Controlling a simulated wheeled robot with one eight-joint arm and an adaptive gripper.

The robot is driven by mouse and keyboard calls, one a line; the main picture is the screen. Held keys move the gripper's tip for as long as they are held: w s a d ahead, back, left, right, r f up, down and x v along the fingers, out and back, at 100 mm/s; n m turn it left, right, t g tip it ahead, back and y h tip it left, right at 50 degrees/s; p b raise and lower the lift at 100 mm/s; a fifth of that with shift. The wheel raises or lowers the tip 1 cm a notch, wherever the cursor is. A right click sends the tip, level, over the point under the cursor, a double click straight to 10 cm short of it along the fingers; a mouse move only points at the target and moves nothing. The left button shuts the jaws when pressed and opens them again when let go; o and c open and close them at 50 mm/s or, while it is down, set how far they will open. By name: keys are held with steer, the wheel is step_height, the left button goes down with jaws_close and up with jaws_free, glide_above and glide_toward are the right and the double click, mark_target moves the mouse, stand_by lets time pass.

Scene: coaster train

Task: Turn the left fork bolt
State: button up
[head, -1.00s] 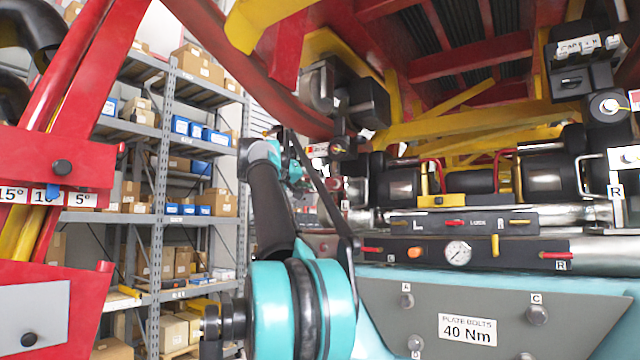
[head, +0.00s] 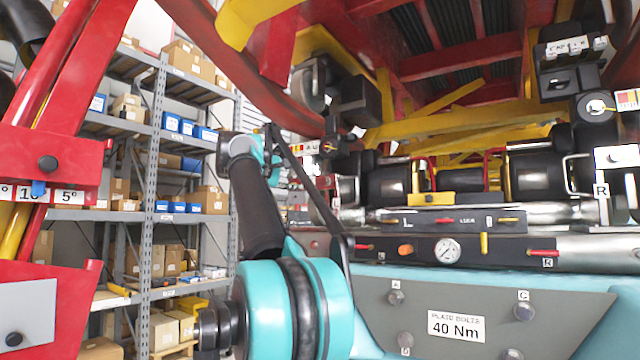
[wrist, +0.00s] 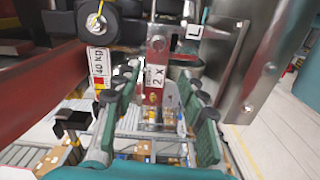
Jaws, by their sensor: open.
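My gripper (wrist: 157,88) is open in the wrist view, with one green finger on each side and nothing gripped between them. A grey metal bracket (wrist: 157,72) with a "2 X" label shows between the fingers, with a small bolt-like brass spot (wrist: 152,97) low on it. I cannot tell whether this is the left fork bolt, or whether the fingers touch the bracket.
In the wrist view, a round black part (wrist: 97,22) is at the upper left and a metal plate (wrist: 268,60) at the right. In the head view, a red frame (head: 50,165) and shelves (head: 150,180) stand left. A grey plate (head: 570,325) marked 40 Nm is at lower right.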

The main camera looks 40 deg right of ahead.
steer(key=a+n, duration=0.2)
steer(key=n, duration=1.1)
glide_toward(324, 182)
steer(key=x, duration=0.8)
steer(key=shift+w+d, duration=0.1)
steer(key=shift+c, duration=0.6)
jaws_close()
